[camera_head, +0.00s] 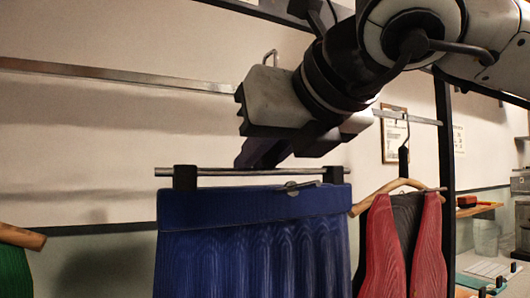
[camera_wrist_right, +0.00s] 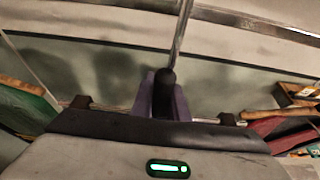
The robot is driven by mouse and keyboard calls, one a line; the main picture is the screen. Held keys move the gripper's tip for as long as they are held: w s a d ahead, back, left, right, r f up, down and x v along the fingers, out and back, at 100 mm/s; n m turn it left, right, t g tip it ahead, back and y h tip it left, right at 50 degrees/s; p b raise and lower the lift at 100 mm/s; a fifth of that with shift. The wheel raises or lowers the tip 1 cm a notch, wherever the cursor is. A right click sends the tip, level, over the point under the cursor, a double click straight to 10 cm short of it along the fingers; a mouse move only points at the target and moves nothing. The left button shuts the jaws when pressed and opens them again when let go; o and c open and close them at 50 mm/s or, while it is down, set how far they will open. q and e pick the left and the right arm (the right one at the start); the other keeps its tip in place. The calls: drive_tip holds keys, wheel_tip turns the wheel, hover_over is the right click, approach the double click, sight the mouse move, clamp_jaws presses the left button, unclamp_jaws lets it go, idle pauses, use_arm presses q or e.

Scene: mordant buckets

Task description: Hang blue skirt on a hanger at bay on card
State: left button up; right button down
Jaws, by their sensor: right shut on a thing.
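The blue skirt (camera_head: 250,245) hangs upright by two dark clips from the metal bar of a hanger (camera_head: 232,172). My right gripper (camera_head: 264,152) comes in from the upper right and is shut on the hanger's dark neck. In the right wrist view its purple fingers (camera_wrist_right: 161,97) stand around that neck (camera_wrist_right: 164,90), and the thin hook shaft (camera_wrist_right: 181,35) rises from it. In the head view the hook top shows above the gripper, near the rail (camera_head: 120,72); I cannot tell whether they touch. A framed card (camera_head: 394,135) is on the wall, its text unreadable. My left gripper is not in view.
A green garment (camera_head: 14,270) on a wooden hanger is at far left. A red garment (camera_head: 428,245) with a dark one hangs from a wooden hanger right beside the skirt. A dark post (camera_head: 444,130) and a shelf (camera_head: 475,209) stand at right. The rail between green and blue looks free.

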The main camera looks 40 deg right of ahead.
drive_tip(key=x, duration=0.6)
drive_tip(key=shift+w+r, duration=0.2)
drive_tip(key=shift+w, duration=0.1)
idle(0.5)
drive_tip(key=shift+d, duration=0.15)
drive_tip(key=c, duration=1.6)
unclamp_jaws()
drive_tip(key=shift+c, duration=0.2)
drive_tip(key=shift+f, duration=0.1)
